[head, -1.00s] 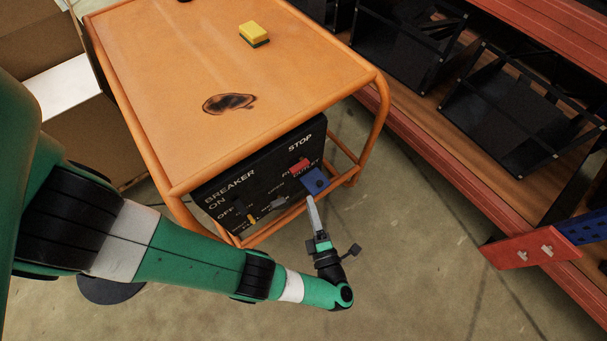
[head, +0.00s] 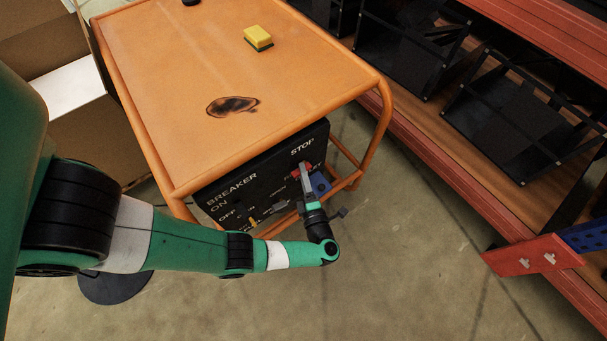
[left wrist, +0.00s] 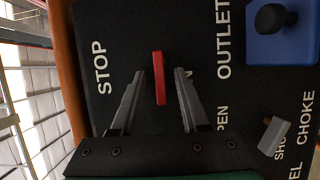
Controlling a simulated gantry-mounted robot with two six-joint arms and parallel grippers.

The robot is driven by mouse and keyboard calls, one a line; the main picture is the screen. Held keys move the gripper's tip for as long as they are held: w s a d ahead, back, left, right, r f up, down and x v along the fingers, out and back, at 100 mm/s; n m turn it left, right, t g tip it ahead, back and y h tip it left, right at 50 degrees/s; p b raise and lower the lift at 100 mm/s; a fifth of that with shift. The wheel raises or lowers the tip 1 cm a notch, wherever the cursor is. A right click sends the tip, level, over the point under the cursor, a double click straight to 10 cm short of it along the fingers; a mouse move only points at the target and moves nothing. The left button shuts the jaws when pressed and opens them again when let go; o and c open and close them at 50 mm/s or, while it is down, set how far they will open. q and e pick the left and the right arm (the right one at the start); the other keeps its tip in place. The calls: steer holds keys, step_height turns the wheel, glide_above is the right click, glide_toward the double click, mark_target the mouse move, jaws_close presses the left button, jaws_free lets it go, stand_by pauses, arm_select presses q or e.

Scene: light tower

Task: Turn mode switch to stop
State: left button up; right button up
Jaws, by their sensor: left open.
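The black control panel (head: 231,190) is on the side of the orange cart, with STOP lettering at its upper right. The red mode switch (left wrist: 159,78) is a narrow bar beside the STOP label in the left wrist view. It also shows partly in the head view (head: 296,172), largely covered by the gripper. My left gripper (left wrist: 156,80) is open, with one finger on each side of the red switch. Whether the fingers touch it I cannot tell. The label at its other end is partly hidden. My right gripper is not in view.
A blue block with a black knob (left wrist: 274,28) sits by the OUTLET label. A grey lever (left wrist: 273,136) is near CHOKE. A yellow and green sponge (head: 258,38) lies on the orange cart top (head: 190,70). Red shelving with black crates stands at the right.

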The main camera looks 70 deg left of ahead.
arm_select(q)
jaws_close()
